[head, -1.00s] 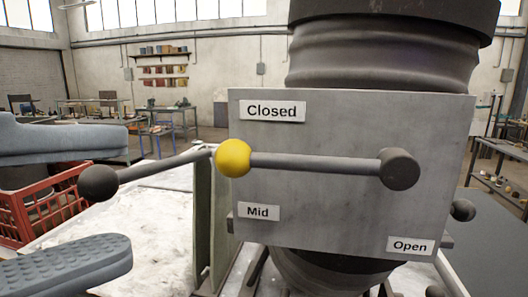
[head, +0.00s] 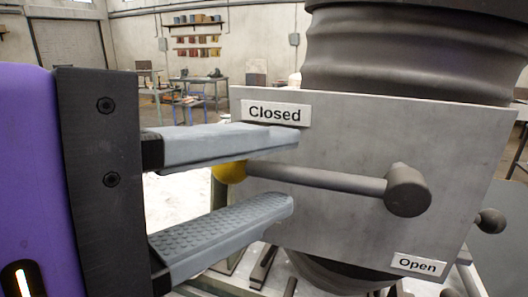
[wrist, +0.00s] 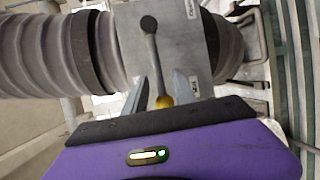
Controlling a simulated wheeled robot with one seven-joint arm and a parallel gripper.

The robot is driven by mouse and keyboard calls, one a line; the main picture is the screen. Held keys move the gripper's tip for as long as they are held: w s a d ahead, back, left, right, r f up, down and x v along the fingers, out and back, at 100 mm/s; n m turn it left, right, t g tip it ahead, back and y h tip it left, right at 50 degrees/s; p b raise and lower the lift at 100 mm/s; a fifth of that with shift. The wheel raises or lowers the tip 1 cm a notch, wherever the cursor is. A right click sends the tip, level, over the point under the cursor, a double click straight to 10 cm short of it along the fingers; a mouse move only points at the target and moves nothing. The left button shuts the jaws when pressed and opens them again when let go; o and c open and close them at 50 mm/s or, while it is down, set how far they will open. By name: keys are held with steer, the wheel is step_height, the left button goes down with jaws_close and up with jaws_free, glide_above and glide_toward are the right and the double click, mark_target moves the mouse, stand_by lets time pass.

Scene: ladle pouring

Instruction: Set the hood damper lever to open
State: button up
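The damper lever is a grey bar (head: 318,179) running left from a dark round pivot (head: 406,190) to a yellow knob (head: 229,173). It points between the "Closed" label (head: 276,113) and the Mid label's place, which my lower finger hides in the head view. The "Open" label (head: 418,264) is at the plate's lower right. My gripper (head: 294,173) is open, one finger above and one below the knob end, with visible gaps to the bar. The wrist view shows the yellow knob (wrist: 164,101) between the two apart fingers; the Mid label (wrist: 194,85) is beside the right finger.
The grey plate (head: 345,130) is fixed on a dark ribbed duct (head: 400,50). A second small dark knob (head: 490,221) sticks out at the plate's right side. Tables (head: 200,84) and wall shelves stand far behind. Space before the plate's right half looks clear.

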steer(key=shift+w+d, duration=0.1)
jaws_close()
stand_by(1.4)
